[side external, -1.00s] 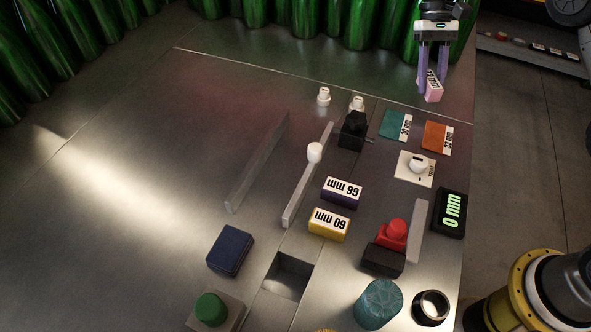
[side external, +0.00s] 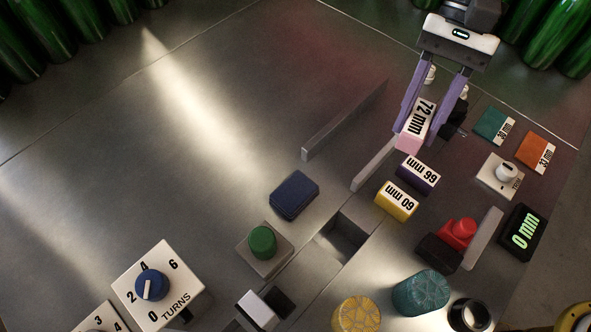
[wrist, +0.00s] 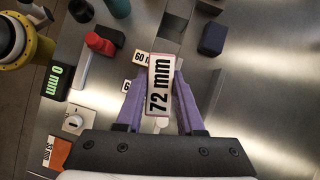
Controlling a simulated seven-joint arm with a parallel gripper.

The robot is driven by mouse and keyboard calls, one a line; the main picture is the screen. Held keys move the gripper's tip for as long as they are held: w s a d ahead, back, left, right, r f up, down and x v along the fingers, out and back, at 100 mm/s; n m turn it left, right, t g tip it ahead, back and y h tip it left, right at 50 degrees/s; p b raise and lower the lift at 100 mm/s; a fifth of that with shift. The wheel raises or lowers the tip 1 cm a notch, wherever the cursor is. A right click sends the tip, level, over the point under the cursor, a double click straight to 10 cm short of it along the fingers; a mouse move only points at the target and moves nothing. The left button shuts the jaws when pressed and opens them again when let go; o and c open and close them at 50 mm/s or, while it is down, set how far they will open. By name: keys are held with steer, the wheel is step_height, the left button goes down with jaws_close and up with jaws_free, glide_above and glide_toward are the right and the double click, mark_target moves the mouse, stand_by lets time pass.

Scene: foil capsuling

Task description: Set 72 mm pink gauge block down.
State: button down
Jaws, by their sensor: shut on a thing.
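The 72 mm pink gauge block (side external: 415,124) has a white face with black lettering. My gripper (side external: 425,118) is shut on it, with a purple finger on each side. In the side external view the block appears above the bench, at the far end of a thin metal rail and behind the purple 66 mm block (side external: 418,173). In the wrist view the 72 mm block (wrist: 159,86) sits between the fingertips of my gripper (wrist: 160,90) and partly covers the blocks beyond. I cannot tell its exact height above the bench.
The yellow 60 mm block (side external: 397,201) lies in front of the purple one. Metal rails (side external: 345,120) stand to the left. A red button (side external: 461,231), a white knob plate (side external: 500,177), a green display (side external: 522,232) and teal (side external: 494,125) and orange (side external: 536,151) plates lie to the right.

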steer(key=s+a+r+m+t+y, duration=0.1)
steer(key=s+a+m+t+y, duration=0.1)
steer(key=s+a+m, duration=0.3)
steer(key=w+a+f+m+t, duration=0.1)
steer(key=w+a+m, duration=0.1)
steer(key=w+a, duration=0.1)
steer(key=w+a+f+m+t, duration=0.1)
steer(key=w+a+m, duration=0.1)
steer(key=w+a, duration=0.1)
steer(key=w+a+f+m+t, duration=0.1)
steer(key=w+a+f+m, duration=0.1)
steer(key=w+a, duration=0.1)
steer(key=shift+m+y, duration=0.4)
glide_toward(273, 146)
steer(key=shift+s+a+f, duration=0.1)
steer(key=shift+a+f, duration=0.15)
steer(key=shift+a, duration=0.35)
steer(key=shift+s+a+f, duration=0.1)
steer(key=shift+a+f, duration=0.15)
steer(key=shift+a, duration=0.35)
steer(key=shift+w+a+f, duration=0.3)
steer(key=shift+a+f, duration=0.15)
steer(key=shift+f, duration=0.15)
steer(key=shift+d+f, duration=0.1)
steer(key=shift+f, duration=1.3)
steer(key=shift+f, duration=0.15)
steer(key=c, duration=0.5)
jaws_free()
